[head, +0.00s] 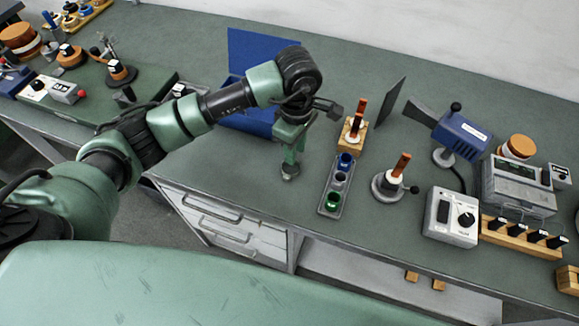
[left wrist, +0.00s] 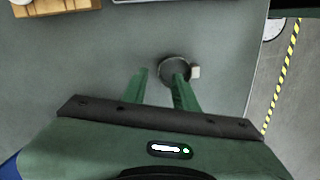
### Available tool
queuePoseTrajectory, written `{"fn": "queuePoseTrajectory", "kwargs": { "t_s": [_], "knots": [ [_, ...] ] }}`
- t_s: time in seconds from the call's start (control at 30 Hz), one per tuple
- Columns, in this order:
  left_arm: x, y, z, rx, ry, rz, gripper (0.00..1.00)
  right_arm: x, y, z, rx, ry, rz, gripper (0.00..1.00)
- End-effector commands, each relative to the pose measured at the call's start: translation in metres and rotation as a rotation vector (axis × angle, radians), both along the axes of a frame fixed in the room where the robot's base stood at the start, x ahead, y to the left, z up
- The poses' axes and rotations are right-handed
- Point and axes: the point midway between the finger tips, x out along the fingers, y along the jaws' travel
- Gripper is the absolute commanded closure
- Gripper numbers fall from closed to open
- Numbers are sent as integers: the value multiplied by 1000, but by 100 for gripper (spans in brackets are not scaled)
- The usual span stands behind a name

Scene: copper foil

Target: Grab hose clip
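The hose clip, a dark round band with a small pale block on its side, lies on the green-grey bench top in the left wrist view (left wrist: 195,72). In the head view it is a small ring (head: 290,177) at the foot of my left gripper (head: 291,162), partly hidden by the fingers. In the left wrist view my left gripper (left wrist: 160,74) is open, its two green fingers apart. The right finger overlaps the ring and the left finger is outside it to the left. I cannot tell whether they touch it. My right gripper is not in view.
A grey tray (head: 328,204) with blue, grey and green cups stands right of the gripper. A blue bin (head: 248,122) is behind it. A wooden block with a copper-coloured piece (head: 352,138) and a stand (head: 386,188) are further right. The bench's front edge is close by.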

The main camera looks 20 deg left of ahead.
Motion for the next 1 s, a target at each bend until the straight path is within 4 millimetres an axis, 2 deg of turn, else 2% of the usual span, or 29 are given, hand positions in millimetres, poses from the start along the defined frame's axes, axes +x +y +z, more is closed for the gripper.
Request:
{"fn": "queuePoseTrajectory", "kwargs": {
  "t_s": [0.03, 0.2, 0.43, 0.47, 0.5, 0.57, 1.0],
  "knots": [
    [-3, -1, -5, 0, 6, 0, 71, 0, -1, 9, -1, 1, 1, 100],
    [-1, -1, -24, -1, 2, -1, 71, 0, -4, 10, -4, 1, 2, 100],
    [-1, -1, -27, -2, 1, -2, 71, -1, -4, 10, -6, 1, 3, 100],
    [-1, -1, -26, -2, 1, -2, 74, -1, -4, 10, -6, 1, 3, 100],
    [-1, -1, -26, -2, 1, -2, 85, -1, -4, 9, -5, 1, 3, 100],
    [-1, -1, -26, -2, 1, -2, 100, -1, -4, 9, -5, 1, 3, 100],
    [0, -1, -24, -2, 0, -1, 100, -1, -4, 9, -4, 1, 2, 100]
  ]
}}
